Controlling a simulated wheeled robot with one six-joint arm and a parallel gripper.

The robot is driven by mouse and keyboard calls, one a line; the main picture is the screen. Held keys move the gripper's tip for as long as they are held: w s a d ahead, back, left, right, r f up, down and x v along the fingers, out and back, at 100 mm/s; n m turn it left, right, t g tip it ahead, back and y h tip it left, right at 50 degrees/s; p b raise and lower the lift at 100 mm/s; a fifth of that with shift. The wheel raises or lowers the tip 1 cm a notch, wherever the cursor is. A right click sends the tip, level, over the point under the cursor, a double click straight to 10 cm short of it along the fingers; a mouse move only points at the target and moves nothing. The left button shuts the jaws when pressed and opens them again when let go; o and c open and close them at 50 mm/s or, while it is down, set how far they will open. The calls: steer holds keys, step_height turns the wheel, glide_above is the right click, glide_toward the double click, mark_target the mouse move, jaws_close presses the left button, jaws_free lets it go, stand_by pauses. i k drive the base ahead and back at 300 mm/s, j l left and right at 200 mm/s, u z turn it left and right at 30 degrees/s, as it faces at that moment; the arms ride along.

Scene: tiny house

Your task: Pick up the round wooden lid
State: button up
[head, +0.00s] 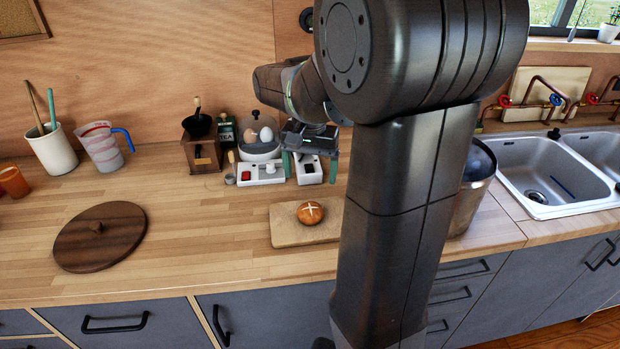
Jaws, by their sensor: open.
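The round wooden lid (84,243) lies flat on the wooden counter at the left of the head view. It is dark brown with a small round knob (96,227) in its middle. My gripper (310,178) is open and points down over the back of the counter, well to the right of the lid. Its greenish fingers are beside a small white and black item. My arm crosses the middle of the view and hides part of the counter.
A measuring jug (101,149), a utensil cup (52,150), a coffee grinder (202,150) and an egg bowl (260,147) stand along the back. A metal pot (470,195) and sink (545,170) are right. Counter around the lid is clear.

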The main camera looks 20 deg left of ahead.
mark_target(102, 235)
steer(key=u, duration=2.6)
steer(key=z, duration=2.25)
steer(key=k+j+z, duration=0.1)
steer(key=j+z, duration=0.25)
steer(key=k+j+u, duration=0.15)
steer(key=j, duration=0.3)
steer(key=j+u, duration=0.15)
steer(key=j, duration=0.25)
steer(key=k+j+u, duration=0.15)
steer(key=j, duration=0.3)
